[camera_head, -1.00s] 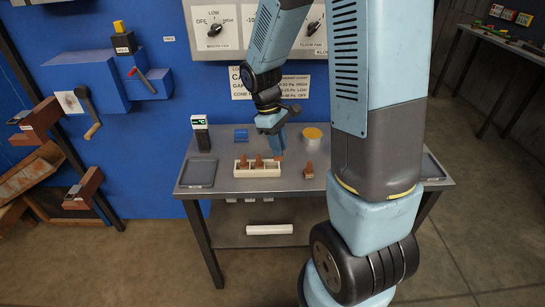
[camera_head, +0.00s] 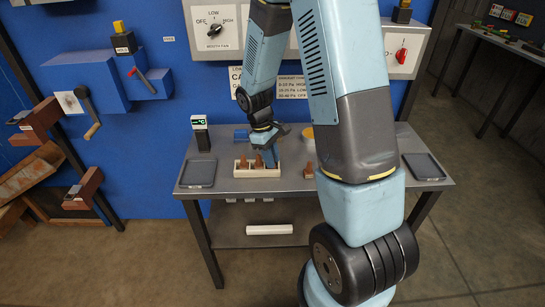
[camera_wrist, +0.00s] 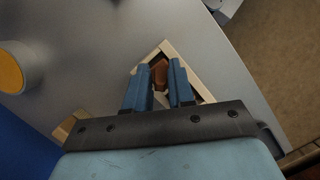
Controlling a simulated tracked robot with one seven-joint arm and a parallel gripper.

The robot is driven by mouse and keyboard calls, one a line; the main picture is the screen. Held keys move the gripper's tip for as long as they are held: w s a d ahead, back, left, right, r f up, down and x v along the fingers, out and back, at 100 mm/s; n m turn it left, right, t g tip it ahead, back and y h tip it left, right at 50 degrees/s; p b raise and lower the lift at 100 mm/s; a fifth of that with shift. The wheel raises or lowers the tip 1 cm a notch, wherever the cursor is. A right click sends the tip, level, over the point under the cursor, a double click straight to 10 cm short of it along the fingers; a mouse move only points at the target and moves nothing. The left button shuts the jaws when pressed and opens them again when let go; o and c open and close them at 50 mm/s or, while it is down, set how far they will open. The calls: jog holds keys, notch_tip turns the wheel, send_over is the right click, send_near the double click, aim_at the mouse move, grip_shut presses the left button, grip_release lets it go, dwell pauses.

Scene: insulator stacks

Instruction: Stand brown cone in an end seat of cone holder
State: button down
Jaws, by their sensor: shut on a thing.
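The cone holder (camera_head: 255,173) is a cream, open-topped box on the grey table. Brown cones (camera_head: 243,161) stand in its left and middle parts in the head view. My gripper (camera_head: 270,163) is low over the holder's right end and mostly hides it. In the wrist view its blue fingers (camera_wrist: 165,80) are shut on a brown cone (camera_wrist: 159,72). The holder's cream rim (camera_wrist: 187,62) shows around the fingertips, so the cone is at or inside the end seat. I cannot tell whether its base touches the seat's floor.
Another brown piece (camera_head: 308,172) stands on the table right of the holder. Grey trays (camera_head: 198,173) lie at both table ends. A small display (camera_head: 200,133) stands back left.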

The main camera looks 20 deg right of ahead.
jog(key=c, duration=1)
grip_release()
jog(key=shift+o, duration=0.2)
jog(key=v, duration=1.2)
jog(key=s+d+r+m+t+y, duration=0.2)
jog(key=s+r+m+t, duration=0.6)
jog(key=s+r, duration=1.1)
jog(key=shift+s+r, duration=0.35)
jog(key=shift+s, duration=1.1)
jog(key=shift+d, duration=0.1)
